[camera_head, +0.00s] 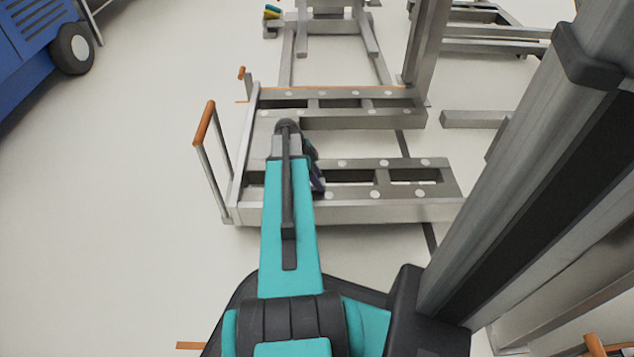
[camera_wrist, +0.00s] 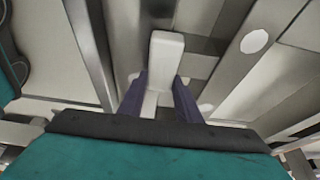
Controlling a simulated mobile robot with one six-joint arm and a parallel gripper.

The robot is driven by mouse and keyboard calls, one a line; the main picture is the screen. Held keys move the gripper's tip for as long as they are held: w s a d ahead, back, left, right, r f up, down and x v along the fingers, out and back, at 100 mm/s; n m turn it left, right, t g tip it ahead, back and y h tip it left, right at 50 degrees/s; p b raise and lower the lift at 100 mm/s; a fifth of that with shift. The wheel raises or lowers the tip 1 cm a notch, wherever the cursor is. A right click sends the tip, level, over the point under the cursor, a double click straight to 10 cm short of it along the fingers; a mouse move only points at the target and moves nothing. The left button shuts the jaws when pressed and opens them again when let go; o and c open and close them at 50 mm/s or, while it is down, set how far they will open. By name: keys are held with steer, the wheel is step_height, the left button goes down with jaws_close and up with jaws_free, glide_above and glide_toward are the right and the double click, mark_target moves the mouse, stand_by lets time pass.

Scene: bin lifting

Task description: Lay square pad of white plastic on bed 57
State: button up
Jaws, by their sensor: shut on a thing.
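My gripper (camera_wrist: 159,88) is shut on a white plastic pad (camera_wrist: 166,52), which sticks out between the dark fingers in the wrist view. In the head view only a dark part of the gripper (camera_head: 316,172) shows beside my teal arm, and the pad is hidden. Below it is a grey metal bed frame (camera_head: 380,211) with two crossbeams bearing round white spots. I cannot read a number on it, so I cannot tell if it is bed 57. The gripper is over the left part of this frame. I cannot tell whether the pad touches it.
An orange-topped handle (camera_head: 203,123) stands at the frame's left end. A grey post (camera_head: 425,45) rises at its back right corner. More metal frames (camera_head: 485,45) stand behind. A blue wheeled unit (camera_head: 35,40) is at the upper left. The floor at left is clear.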

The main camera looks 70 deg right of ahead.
steer(key=o, duration=1.1)
steer(key=shift+f, duration=0.1)
steer(key=shift+c, duration=0.2)
steer(key=p+v, duration=0.6)
steer(key=v, duration=0.6)
